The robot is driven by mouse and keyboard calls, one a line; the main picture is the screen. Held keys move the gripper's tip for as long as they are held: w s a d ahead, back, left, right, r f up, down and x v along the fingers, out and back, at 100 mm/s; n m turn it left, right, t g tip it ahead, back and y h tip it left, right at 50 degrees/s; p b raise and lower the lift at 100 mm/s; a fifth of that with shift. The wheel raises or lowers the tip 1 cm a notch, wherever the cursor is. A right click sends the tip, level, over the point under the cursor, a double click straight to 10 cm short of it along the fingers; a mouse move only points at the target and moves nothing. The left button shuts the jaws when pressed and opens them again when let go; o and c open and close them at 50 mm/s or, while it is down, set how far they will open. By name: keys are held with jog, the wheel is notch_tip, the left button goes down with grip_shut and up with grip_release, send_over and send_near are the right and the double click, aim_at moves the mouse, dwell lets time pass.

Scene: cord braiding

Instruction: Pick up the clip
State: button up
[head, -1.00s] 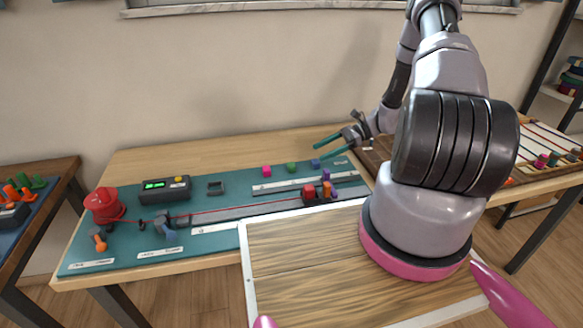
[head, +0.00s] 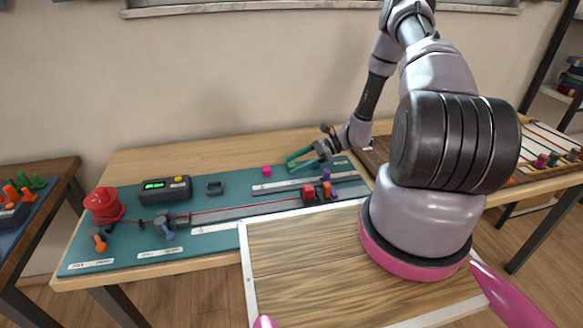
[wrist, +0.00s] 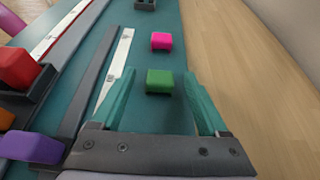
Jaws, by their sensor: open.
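A small green block-like clip (wrist: 159,81) stands on the teal mat, between the two teal fingers of my gripper (head: 290,165) in the wrist view. The fingers are open, with a gap on each side of the green clip. A pink clip (wrist: 162,41) stands farther along the mat, beyond the fingertips; it also shows in the head view (head: 267,171). In the head view my gripper hides the green clip and the spot where a blue one stood. The pictures do not show which clip is meant.
Beside the green clip runs a white ruler strip (wrist: 114,72). A dark holder with a red block (head: 309,191) and purple and orange pieces (head: 327,175) stand nearer. A red spool (head: 104,205) and a box with a green display (head: 165,190) are at left. Bare wood lies behind the mat.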

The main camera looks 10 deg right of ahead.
grip_shut()
